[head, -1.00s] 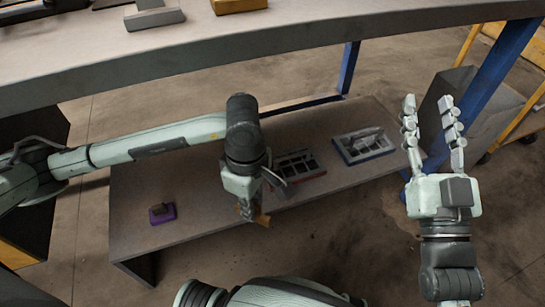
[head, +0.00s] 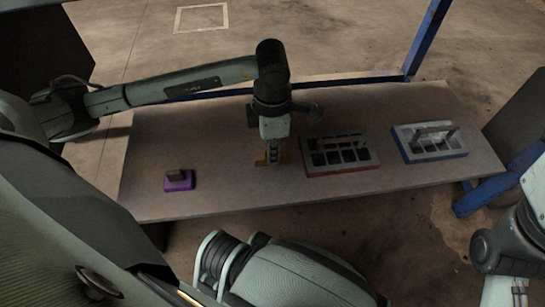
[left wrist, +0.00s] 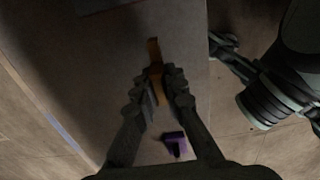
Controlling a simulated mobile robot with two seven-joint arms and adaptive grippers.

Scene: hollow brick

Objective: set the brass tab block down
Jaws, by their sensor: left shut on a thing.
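The brass tab block (head: 262,159) is an orange-yellow piece low over the grey-brown bench surface (head: 230,195). My left gripper (head: 273,154) points down and is shut on it, with part of the block showing beside the fingers. In the left wrist view the block (left wrist: 155,58) is a narrow strip between the fingertips of my left gripper (left wrist: 160,84). I cannot tell whether its underside touches the surface. Only part of my right arm shows at the right edge of the head view; its gripper is out of the picture.
A red-edged tray with dark compartments (head: 372,166) is right of my left gripper, and a blue-edged tray (head: 462,151) is farther right. Bare surface lies between the purple block and the gripper.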

